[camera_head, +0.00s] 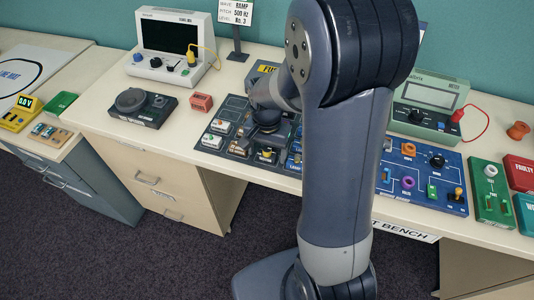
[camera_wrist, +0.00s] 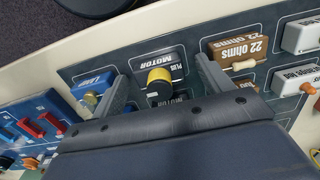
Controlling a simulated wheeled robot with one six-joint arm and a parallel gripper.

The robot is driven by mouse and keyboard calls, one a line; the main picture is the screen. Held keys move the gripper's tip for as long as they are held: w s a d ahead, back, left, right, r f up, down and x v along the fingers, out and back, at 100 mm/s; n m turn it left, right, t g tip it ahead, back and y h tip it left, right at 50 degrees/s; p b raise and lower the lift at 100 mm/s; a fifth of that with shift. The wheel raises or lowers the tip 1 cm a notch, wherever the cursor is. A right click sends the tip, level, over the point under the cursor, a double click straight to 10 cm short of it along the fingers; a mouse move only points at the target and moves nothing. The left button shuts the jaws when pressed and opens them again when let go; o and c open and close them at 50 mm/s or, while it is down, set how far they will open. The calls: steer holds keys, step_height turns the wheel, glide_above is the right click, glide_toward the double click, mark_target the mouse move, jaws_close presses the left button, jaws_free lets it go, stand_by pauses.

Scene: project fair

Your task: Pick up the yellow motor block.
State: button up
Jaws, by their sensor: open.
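My gripper (camera_wrist: 164,82) is open, with one finger on each side of the motor block and visible gaps between. Its lower side is partly hidden by my gripper's body. In the head view a small yellow piece (camera_head: 266,156) shows at the board's front edge, just below my wrist; the fingertips are not clear there.
In the wrist view, a blue lamp block (camera_wrist: 92,84) is left of the fingers and a brown 22 ohms block (camera_wrist: 236,50) lies close right. In the head view, the dark board (camera_head: 237,152) holds several small blocks.

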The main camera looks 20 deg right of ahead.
steer(key=c, duration=1.1)
steer(key=shift+r, duration=0.1)
